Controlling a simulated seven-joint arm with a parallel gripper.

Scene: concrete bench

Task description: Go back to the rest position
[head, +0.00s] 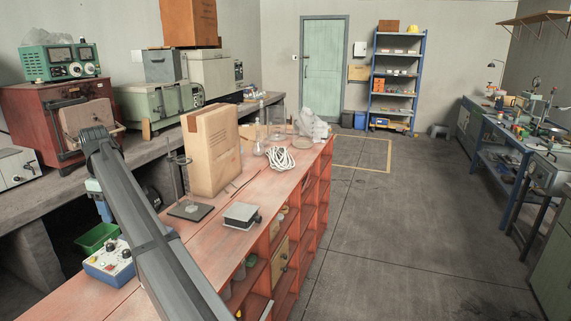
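My dark grey arm rises from the bottom middle of the head view to a bend at the upper left. A small pale blue and grey part of it shows below the bend. My gripper's fingers cannot be made out, so I cannot tell whether they are open or shut or hold anything. The task names no object.
The red bench top (262,184) carries a cardboard box (212,150), a stand with a dark base (190,210), a small grey-topped device (241,215), coiled white cable (280,158) and glassware. A control box (110,262) and green tray (97,237) lie left of my arm.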

